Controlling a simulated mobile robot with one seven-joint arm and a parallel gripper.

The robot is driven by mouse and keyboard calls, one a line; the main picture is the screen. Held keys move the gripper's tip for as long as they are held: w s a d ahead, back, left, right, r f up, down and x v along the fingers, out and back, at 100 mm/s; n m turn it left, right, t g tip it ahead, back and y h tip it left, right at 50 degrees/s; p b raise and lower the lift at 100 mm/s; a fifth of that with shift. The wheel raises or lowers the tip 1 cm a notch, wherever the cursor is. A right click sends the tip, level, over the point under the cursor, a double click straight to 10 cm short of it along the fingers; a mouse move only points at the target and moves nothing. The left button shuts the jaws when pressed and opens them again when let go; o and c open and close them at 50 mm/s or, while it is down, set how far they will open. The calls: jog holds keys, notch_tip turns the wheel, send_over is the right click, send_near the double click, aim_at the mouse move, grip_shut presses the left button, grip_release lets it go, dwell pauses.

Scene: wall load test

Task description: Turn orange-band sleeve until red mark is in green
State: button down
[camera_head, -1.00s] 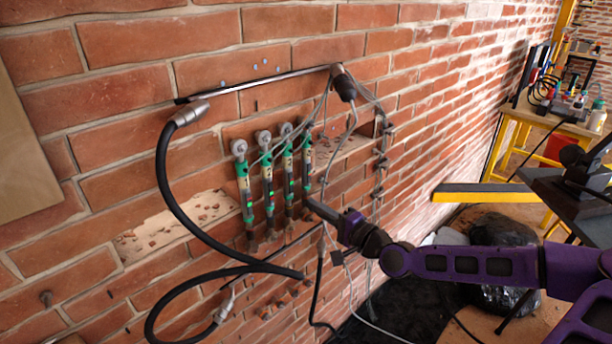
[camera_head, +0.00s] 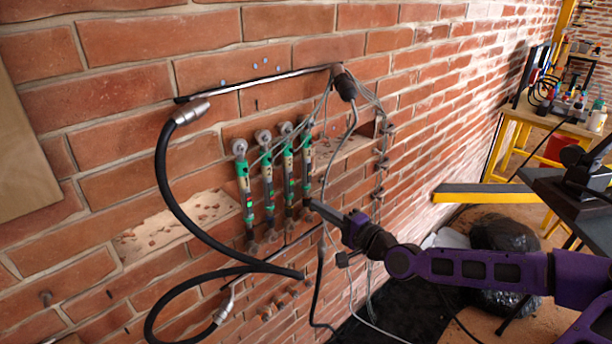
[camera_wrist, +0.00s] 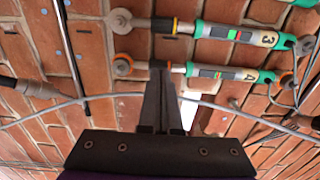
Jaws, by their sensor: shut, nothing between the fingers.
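Several green-ended tubular gauges hang side by side on the brick wall in the head view. In the head view my gripper (camera_head: 312,204) is beside the rightmost gauge (camera_head: 307,170).
A thick black hose (camera_head: 167,185) loops left of and below the gauges. Grey cables (camera_head: 380,150) hang on the right and cross near the gauges. A metal bar (camera_head: 260,83) runs above. A yellow beam (camera_head: 485,194) juts out at right.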

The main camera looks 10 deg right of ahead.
jog(key=b+v, duration=0.1)
jog(key=v, duration=0.6)
jog(key=shift+b, duration=0.3)
